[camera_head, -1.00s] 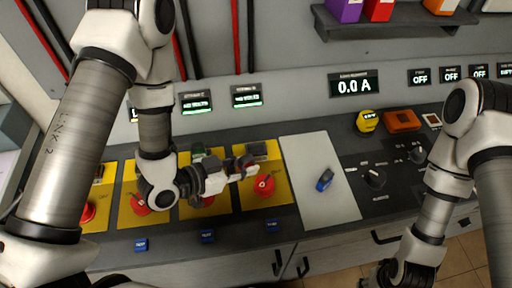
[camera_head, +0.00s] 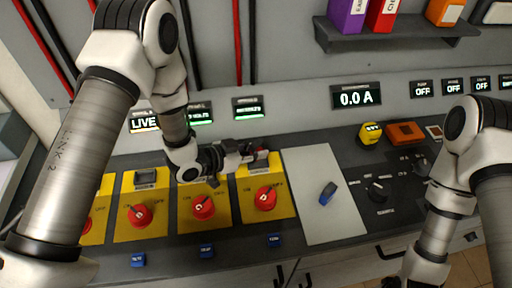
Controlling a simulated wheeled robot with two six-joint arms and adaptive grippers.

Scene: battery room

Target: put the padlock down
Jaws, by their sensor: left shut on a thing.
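My left gripper (camera_head: 248,156) is over the upper part of the rightmost yellow panel (camera_head: 283,203), above its red rotary switch (camera_head: 265,198). A small blue object (camera_head: 327,193) lies on the light grey mat (camera_head: 318,227), to the right of the panels. My right gripper is at the bottom edge, mostly cut off, and its fingers cannot be made out.
More yellow panels with red switches (camera_head: 203,207) stand to the left. Blue tags (camera_head: 206,251) line the counter front. A yellow object (camera_head: 370,133) and an orange box (camera_head: 405,133) sit at the back right, behind a dark knob panel (camera_head: 377,188). Most of the mat is bare.

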